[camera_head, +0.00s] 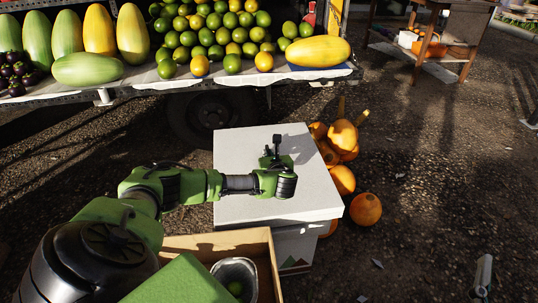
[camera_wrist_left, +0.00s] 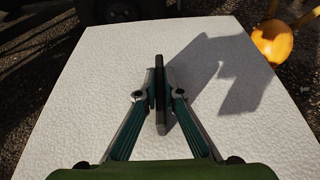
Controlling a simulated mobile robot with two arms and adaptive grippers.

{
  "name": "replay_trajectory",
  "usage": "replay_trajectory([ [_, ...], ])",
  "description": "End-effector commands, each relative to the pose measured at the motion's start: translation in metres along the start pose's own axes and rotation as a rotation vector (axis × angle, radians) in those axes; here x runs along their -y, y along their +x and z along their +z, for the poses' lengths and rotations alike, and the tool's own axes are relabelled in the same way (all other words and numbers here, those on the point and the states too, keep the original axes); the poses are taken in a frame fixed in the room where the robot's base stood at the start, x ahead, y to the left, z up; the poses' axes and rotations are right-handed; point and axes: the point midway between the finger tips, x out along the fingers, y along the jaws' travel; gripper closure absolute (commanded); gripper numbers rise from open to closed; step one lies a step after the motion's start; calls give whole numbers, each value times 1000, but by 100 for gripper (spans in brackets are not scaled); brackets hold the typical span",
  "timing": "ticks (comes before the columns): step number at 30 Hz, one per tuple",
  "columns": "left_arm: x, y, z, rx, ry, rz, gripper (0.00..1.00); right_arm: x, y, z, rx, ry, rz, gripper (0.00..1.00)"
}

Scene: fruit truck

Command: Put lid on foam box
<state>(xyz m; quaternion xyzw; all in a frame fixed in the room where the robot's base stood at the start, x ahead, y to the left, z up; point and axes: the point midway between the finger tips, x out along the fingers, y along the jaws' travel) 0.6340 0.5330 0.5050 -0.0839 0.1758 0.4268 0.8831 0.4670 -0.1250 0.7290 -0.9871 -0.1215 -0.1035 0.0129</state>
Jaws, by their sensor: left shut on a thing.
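The white foam lid (camera_head: 239,148) is a flat, wide slab that lies over the foam box (camera_head: 296,247). In the head view only part of the box's near side shows below the lid, with a coloured print low on it. Whether the lid sits flush on the rim cannot be told. My left gripper (camera_head: 272,168) is over the middle of the lid, its fingers mostly hidden in the head view. In the left wrist view, my left gripper (camera_wrist_left: 160,96) is shut on a dark upright bar, a handle, above the white lid (camera_wrist_left: 85,100). My right gripper is not in view.
A cardboard box (camera_head: 262,245) with a metal-like tray (camera_head: 236,272) stands in front, left of the foam box. Orange pumpkins (camera_head: 366,209) lie to the right. The fruit truck's shelf (camera_head: 180,82) is behind. Open ground lies at right; a wooden table (camera_head: 465,62) stands beyond.

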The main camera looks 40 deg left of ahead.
Motion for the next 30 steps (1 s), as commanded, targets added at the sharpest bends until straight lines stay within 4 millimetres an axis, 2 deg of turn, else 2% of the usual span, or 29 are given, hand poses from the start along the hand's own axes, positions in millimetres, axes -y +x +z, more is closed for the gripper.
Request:
replay_trajectory([
  [30, 0, 0, 0, 1, 0, 0, 100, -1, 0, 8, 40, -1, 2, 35],
])
